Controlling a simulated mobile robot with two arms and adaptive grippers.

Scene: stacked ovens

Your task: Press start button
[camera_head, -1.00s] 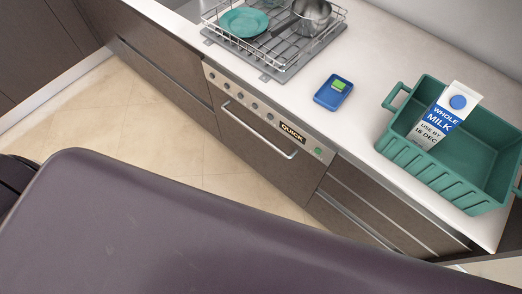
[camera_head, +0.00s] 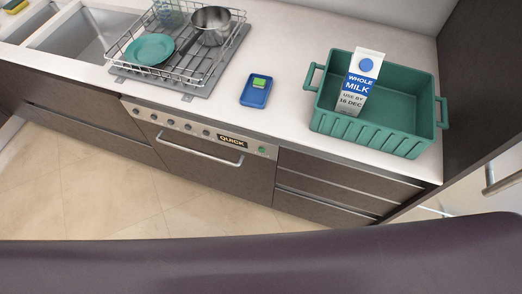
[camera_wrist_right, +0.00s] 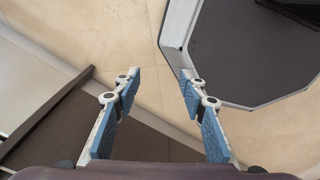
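Neither gripper shows in the head view, and my left gripper is in no view.
On the counter (camera_head: 290,60) are a dish rack (camera_head: 190,70) with a teal plate (camera_head: 151,49) and a pot (camera_head: 211,22), a blue tray with a sponge (camera_head: 256,91), and a green crate (camera_head: 370,135) holding a milk carton (camera_head: 359,85). Tiled floor (camera_head: 120,205) in front is clear.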

